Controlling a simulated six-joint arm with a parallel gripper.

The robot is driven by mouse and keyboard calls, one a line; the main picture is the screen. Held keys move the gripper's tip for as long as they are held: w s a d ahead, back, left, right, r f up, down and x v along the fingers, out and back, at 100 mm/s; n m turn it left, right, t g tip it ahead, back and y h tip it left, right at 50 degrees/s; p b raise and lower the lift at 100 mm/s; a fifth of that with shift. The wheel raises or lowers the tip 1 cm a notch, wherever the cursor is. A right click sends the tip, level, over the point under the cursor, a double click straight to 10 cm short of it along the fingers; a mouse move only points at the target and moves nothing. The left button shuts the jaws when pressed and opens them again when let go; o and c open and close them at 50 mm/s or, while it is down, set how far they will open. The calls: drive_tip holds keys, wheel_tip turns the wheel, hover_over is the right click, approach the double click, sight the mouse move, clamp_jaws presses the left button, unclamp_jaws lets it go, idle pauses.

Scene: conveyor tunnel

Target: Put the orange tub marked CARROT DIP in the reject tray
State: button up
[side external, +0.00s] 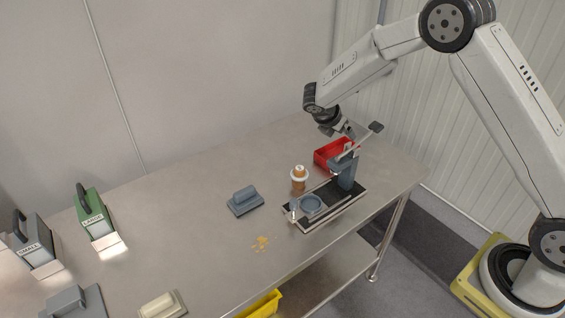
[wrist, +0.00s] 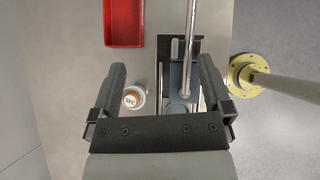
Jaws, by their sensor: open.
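A small orange-and-white tub (side external: 299,184) stands upright on the bench, left of a lever press; its lettering is too small to read in the side view. In the wrist view the tub (wrist: 134,97) shows from above, with a white rim and small unclear marks. A red tray (side external: 326,158) lies behind it near the bench's back right; it also shows at the top of the wrist view (wrist: 123,44). My gripper (side external: 343,135) is open and empty, above the press and tray area. In the wrist view the tub appears between the fingers (wrist: 162,68), nearer the left one.
The grey lever press (side external: 346,172) on a dark base, with a ring holder (side external: 311,205), stands just right of the tub. Its lever (wrist: 191,45) rises toward my gripper. Bench between is clear.

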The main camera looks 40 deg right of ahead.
drive_tip(key=w+a+r+m+t+y, duration=0.1)
drive_tip(key=w+a+m+y, duration=0.15)
drive_tip(key=y, duration=0.35)
drive_tip(key=w+a+r+m+y, duration=0.2)
drive_tip(key=w+m+y, duration=0.2)
drive_tip(key=y, duration=0.2)
hover_over(300, 174)
drive_tip(key=d, duration=0.4)
drive_tip(key=shift+n, duration=0.35)
wheel_tip(300, 174, down, 15)
drive_tip(key=shift+r, duration=0.2)
drive_tip(key=shift+x, duration=1.3)
drive_tip(key=shift+f, duration=0.1)
drive_tip(key=shift+x, duration=2.5)
drive_tip(key=shift+w+a, duration=0.1)
